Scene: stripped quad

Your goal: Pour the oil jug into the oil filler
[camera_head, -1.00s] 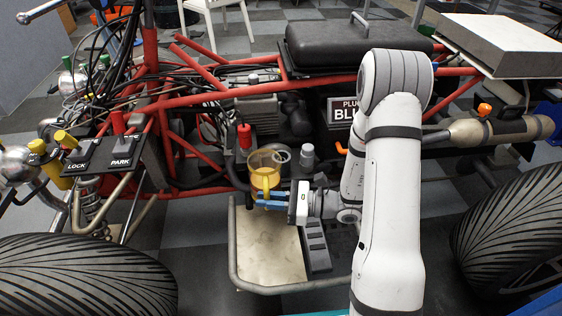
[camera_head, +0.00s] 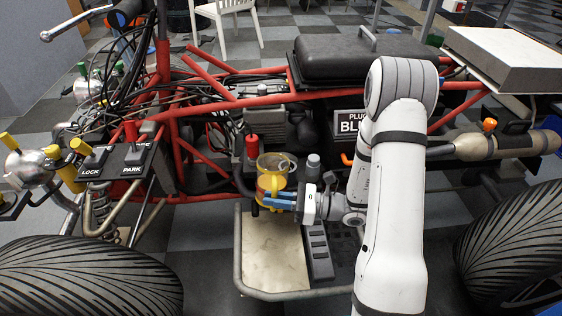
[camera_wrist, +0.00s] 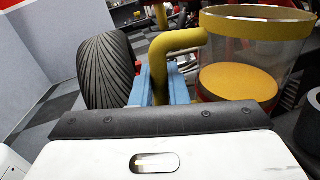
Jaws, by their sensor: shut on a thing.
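The oil jug (camera_head: 271,181), clear with a yellow rim and yellow oil low inside, is upright beside the engine. My gripper (camera_head: 270,200) has its blue fingers shut on the jug's yellow handle. In the wrist view, the jug (camera_wrist: 250,82) stands at the right, and its handle (camera_wrist: 178,42) runs down between the blue fingers. The oil surface looks nearly level. A round grey opening, perhaps the oil filler, is just behind the jug's right side in the head view, mostly covered by the jug. I cannot tell how far apart they are.
A grey-capped post (camera_head: 313,165) is close right of the jug, and a red-topped part (camera_head: 252,146) is close left. Red frame tubes (camera_head: 205,158) run behind. A footrest plate (camera_head: 272,250) lies below. Large tyres (camera_head: 80,280) flank the space.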

